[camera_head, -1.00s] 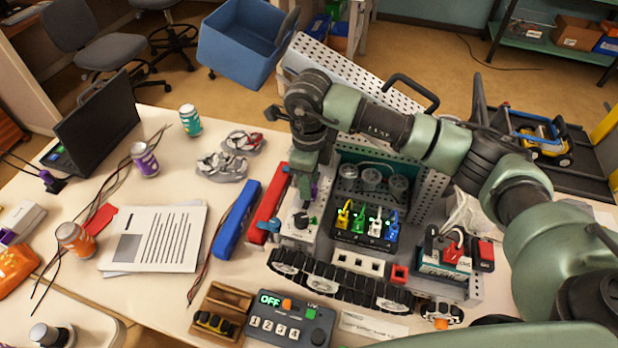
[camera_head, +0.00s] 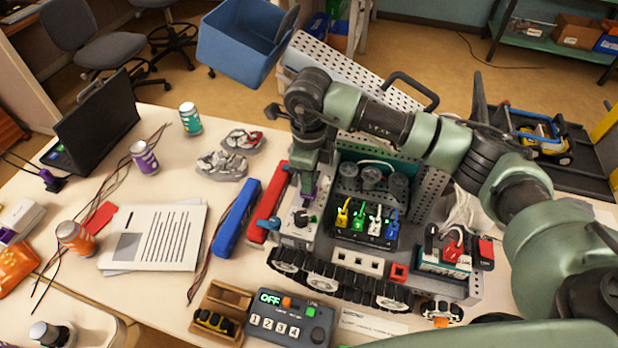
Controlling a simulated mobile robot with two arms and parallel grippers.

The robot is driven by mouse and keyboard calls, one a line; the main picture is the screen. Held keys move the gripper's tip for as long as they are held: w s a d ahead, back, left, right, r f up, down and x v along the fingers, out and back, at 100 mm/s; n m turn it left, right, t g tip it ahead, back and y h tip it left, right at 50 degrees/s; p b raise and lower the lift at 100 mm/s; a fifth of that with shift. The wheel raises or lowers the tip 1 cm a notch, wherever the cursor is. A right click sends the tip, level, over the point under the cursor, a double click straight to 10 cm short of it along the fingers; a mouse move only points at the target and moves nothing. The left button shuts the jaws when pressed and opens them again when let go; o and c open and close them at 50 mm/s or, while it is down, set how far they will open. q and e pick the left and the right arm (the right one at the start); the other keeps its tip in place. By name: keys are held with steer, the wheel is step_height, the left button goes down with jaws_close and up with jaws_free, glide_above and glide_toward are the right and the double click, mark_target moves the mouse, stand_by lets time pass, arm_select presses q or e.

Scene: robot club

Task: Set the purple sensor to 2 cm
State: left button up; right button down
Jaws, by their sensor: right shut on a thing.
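The purple sensor (camera_head: 307,187) shows as a small purple patch at the left end of the tracked robot (camera_head: 346,283). My right gripper (camera_head: 307,193) comes down from above and is shut on the purple sensor. The gripper and arm hide most of the sensor, and its scale or setting cannot be read. A grey plate with a dark knob (camera_head: 302,217) lies just in front of the gripper. My left gripper is not in view.
A red bar (camera_head: 269,203) and a blue bar (camera_head: 236,219) lie left of the robot. A keypad box (camera_head: 290,318) reading OFF and a wooden holder (camera_head: 221,308) stand in front. Coloured plugs (camera_head: 366,221) stand upright on the robot.

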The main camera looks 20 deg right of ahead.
stand_by(0.8)
steer(key=shift+w+d+f+b, duration=0.1)
steer(key=shift+w+d+b, duration=0.1)
steer(key=shift+w+b, duration=0.15)
steer(key=shift+w+d+b, duration=0.75)
steer(key=shift+w+b, duration=0.3)
steer(key=shift+w, duration=0.05)
steer(key=shift+w+d, duration=0.3)
steer(key=shift+w, duration=0.15)
steer(key=shift+s, duration=0.1)
steer(key=c, duration=1.4)
jaws_free()
steer(key=shift+a+r, duration=0.1)
steer(key=shift+r, duration=0.1)
steer(key=shift+s, duration=0.1)
